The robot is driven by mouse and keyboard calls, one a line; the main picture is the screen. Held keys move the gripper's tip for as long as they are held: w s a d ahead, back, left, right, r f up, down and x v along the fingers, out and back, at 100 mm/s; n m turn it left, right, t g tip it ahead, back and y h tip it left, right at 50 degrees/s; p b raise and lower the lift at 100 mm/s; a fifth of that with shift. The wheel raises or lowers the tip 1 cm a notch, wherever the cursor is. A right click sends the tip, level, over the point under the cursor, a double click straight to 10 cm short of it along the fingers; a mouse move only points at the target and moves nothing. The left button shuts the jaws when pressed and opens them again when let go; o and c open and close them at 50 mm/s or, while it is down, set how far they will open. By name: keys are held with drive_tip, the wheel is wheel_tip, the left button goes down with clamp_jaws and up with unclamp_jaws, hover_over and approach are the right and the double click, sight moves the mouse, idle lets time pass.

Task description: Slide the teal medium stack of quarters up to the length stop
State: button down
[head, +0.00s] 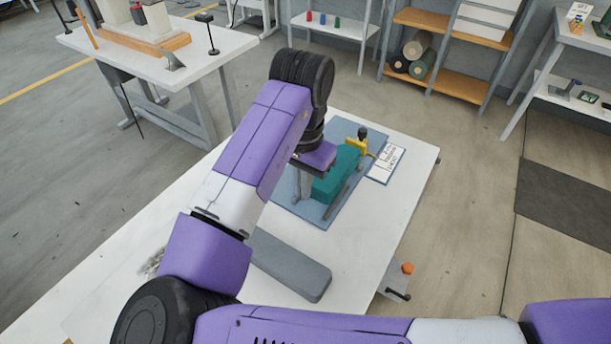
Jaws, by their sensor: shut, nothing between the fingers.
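The teal stack of quarters (334,180) lies on a blue-grey mat (318,216) on the white table. Its far end is near a yellow block with a black knob (359,148), which looks like the length stop. Whether the two touch, I cannot tell. My gripper (306,192) is shut and points down at the near left end of the stack, with nothing seen between its fingers. Whether the fingers touch the stack is unclear. My purple hand hides part of the stack's upper left side.
A dark narrow rail (343,196) runs along the stack's right side. A printed white card (386,165) lies beyond it. A long grey block (288,263) lies nearer me on the table. The table's right part is bare. An orange knob (407,268) sits beside the table's right edge.

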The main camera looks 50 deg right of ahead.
sight(319, 185)
wheel_tip(319, 185, down, 5)
drive_tip(key=shift+f, duration=0.15)
drive_tip(key=d, duration=0.1)
drive_tip(key=d+p, duration=0.1)
drive_tip(key=d, duration=0.1)
drive_tip(key=shift+w+f, duration=0.1)
drive_tip(key=shift+w, duration=0.2)
drive_tip(key=shift+w+d+f, duration=0.1)
drive_tip(key=shift+d, duration=0.35)
drive_tip(key=shift+w+d+p, duration=0.15)
drive_tip(key=shift+d+p, duration=0.35)
drive_tip(key=shift+d, duration=0.6)
drive_tip(key=shift+w+d, duration=0.1)
drive_tip(key=shift+d, duration=0.15)
